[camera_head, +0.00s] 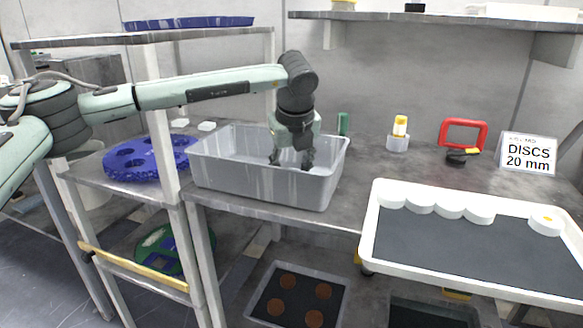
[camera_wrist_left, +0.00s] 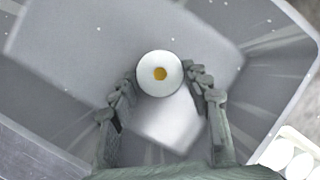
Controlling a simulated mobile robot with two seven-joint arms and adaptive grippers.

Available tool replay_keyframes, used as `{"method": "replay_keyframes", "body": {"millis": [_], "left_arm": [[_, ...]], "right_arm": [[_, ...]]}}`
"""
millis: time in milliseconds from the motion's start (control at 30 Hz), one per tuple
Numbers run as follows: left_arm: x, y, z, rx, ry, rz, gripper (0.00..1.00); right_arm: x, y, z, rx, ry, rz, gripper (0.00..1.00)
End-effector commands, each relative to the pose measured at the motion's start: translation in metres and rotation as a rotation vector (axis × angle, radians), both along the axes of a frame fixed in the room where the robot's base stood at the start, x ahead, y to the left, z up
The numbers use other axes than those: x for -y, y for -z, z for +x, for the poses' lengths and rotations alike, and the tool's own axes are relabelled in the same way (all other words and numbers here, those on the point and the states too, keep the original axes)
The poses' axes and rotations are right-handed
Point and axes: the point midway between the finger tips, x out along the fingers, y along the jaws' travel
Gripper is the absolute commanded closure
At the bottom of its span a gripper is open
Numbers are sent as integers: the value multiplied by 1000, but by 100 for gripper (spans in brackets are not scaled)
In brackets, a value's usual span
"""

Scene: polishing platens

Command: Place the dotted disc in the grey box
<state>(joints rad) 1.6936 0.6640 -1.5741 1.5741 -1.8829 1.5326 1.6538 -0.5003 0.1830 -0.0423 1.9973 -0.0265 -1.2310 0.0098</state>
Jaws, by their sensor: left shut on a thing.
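The grey box (camera_head: 262,184) stands on the bench, open at the top. My left gripper (camera_head: 291,161) reaches down into it near its right end. In the left wrist view, my left gripper (camera_wrist_left: 160,80) is shut on a white disc with a yellow-orange dot (camera_wrist_left: 159,72), above the box floor. The head view does not show this held disc clearly. Another white disc with a yellow dot (camera_head: 546,219) lies at the right of the white-rimmed tray. My right gripper is out of view.
The white-rimmed tray (camera_head: 372,238) with a dark mat also holds several plain white discs (camera_head: 450,208) along its back edge. A blue holed plate (camera_head: 130,172) lies left of the box. A green cylinder (camera_head: 343,123) and a "DISCS 20 mm" sign (camera_head: 528,153) stand behind.

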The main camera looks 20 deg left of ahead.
Motion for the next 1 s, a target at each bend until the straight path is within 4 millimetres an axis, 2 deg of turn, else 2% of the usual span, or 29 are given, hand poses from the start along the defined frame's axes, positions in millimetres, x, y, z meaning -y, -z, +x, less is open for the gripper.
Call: {"method": "replay_keyframes", "body": {"millis": [133,167,300,667,833,1000], "left_arm": [[0,0,0,0,0,0,100],[0,1,0,-1,0,0,50],[0,0,0,-1,0,0,33],[1,-3,-1,1,0,-1,32],[5,-22,-9,2,2,-2,32],[11,-56,-23,2,2,-2,32]], "right_arm": [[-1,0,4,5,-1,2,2],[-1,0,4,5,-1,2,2],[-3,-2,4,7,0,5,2],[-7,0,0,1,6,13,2],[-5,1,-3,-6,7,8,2],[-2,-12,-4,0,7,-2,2]]}}
